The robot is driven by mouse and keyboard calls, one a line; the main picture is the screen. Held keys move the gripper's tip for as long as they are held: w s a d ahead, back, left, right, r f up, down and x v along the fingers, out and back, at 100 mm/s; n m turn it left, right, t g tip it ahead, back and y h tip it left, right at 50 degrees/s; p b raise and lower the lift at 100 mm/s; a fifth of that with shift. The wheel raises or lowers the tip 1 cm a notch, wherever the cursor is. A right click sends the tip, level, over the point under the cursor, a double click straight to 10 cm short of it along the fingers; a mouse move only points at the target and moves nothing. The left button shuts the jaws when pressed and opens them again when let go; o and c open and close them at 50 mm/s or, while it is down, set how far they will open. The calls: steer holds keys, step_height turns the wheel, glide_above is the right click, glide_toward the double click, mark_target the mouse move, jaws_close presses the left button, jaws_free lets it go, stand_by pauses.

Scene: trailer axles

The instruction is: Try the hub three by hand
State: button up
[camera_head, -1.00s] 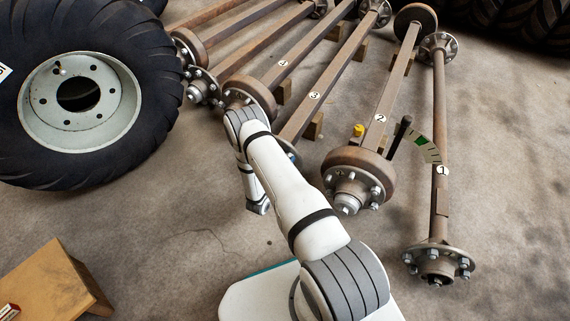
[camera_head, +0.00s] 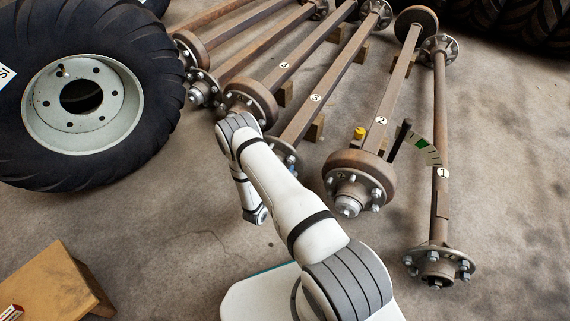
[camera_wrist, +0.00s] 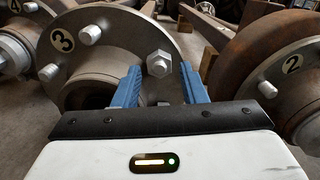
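The hub three (camera_wrist: 115,38) is a grey flange with a round "3" label and bolts around a central boss, filling the upper left of the wrist view. In the head view the axle labelled 3 (camera_head: 335,78) runs diagonally, and its near hub (camera_head: 283,150) is partly hidden behind my arm. My gripper (camera_wrist: 160,70) is in front of the hub with its blue fingers apart. A hex bolt head (camera_wrist: 159,63) on the hub shows between the fingertips. I cannot tell whether either finger touches it.
Hub 2 (camera_wrist: 285,75) stands close on the right, and hub 4 (camera_wrist: 18,45) on the left. A large tyre (camera_head: 150,60) lies at the left. A yellow object (camera_head: 359,132) and a green gauge (camera_head: 424,147) sit by axle 2.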

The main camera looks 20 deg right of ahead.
steer(key=shift+p+v, duration=0.5)
steer(key=shift+v, duration=1.85)
steer(key=shift+r, duration=0.1)
steer(key=s+d+r+m+g+p, duration=0.2)
steer(key=r+m+g+p, duration=0.25)
steer(key=r, duration=0.95)
steer(key=s+d+r+m+g+p, duration=0.15)
steer(key=r+m+g+p, duration=0.35)
steer(key=r, duration=0.9)
steer(key=s+d+r+m+g+p, duration=0.1)
steer(key=d+r+m+g+p, duration=0.4)
steer(key=r, duration=0.9)
steer(key=s+a+r+m+t+y+p, duration=0.1)
steer(key=s+a+r+m+y+p, duration=0.3)
steer(key=r, duration=0.8)
steer(key=s+a+r+m+t+y+p, duration=0.2)
steer(key=s+a+r+m+y+p, duration=0.3)
steer(key=r, duration=0.7)
steer(key=s+a+r+m+t+y+p, duration=0.2)
steer(key=s+a+r+m+y+p, duration=0.2)
steer(key=s+r+p, duration=0.4)
step_height(320, 180, up, 5)
steer(key=s+m, duration=0.1)
steer(key=s, duration=0.1)
steer(key=shift+s+a, duration=0.25)
steer(key=shift+s, duration=0.05)
